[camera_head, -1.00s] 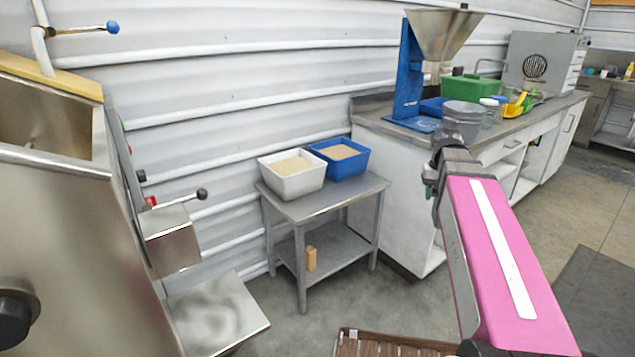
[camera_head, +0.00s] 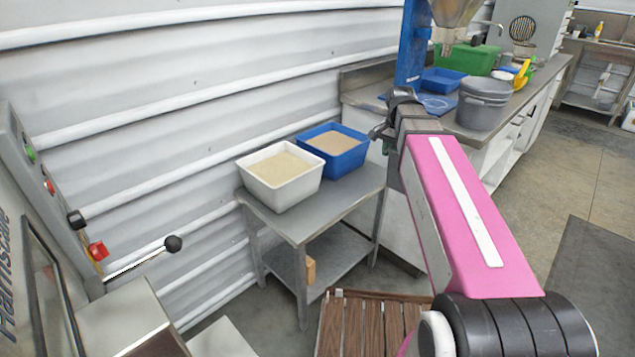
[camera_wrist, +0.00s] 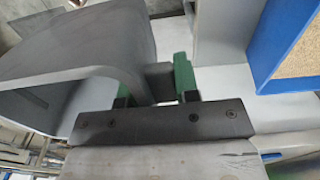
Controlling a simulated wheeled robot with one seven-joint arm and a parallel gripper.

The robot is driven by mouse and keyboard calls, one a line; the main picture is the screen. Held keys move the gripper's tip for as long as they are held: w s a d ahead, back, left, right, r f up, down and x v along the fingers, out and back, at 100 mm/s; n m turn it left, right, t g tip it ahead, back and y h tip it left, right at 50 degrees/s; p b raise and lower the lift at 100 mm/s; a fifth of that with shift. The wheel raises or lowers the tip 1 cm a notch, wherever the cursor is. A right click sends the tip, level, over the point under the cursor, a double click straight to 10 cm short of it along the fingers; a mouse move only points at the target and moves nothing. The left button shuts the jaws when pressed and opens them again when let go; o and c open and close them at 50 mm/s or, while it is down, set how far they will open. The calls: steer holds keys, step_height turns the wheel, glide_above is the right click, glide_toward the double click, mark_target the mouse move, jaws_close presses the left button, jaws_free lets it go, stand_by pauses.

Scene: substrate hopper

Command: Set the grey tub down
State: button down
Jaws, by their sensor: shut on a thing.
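The grey tub (camera_head: 485,103) shows in the head view to the right of my arm's far end, in front of the counter's near edge. It looks upright, and its contents cannot be made out. In the wrist view the tub (camera_wrist: 75,85) fills the left side, close up. My gripper (camera_wrist: 155,83) has green fingers, shut on a dark lug at the tub's side. In the head view the fingers are hidden by my arm. Whether the tub touches the counter cannot be told.
A metal side table (camera_head: 309,221) carries a white bin (camera_head: 281,194) and a blue bin (camera_head: 339,163) of granular material. The counter (camera_head: 535,85) holds a blue tray (camera_head: 441,80), a green box (camera_head: 470,58) and a hopper stand (camera_head: 411,45). A slatted wooden surface (camera_head: 370,325) is low in front.

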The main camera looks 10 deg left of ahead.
steer(key=s+a+m, duration=0.2)
steer(key=a+m, duration=1.6)
steer(key=a, duration=0.1)
steer(key=w+d+f, duration=0.7)
steer(key=w+f, duration=0.2)
steer(key=f, duration=0.2)
steer(key=shift+w, duration=0.25)
steer(key=shift+f, duration=0.1)
steer(key=c, duration=0.8)
jaws_free()
steer(key=shift+c, duration=0.2)
step_height(320, 180, up, 12)
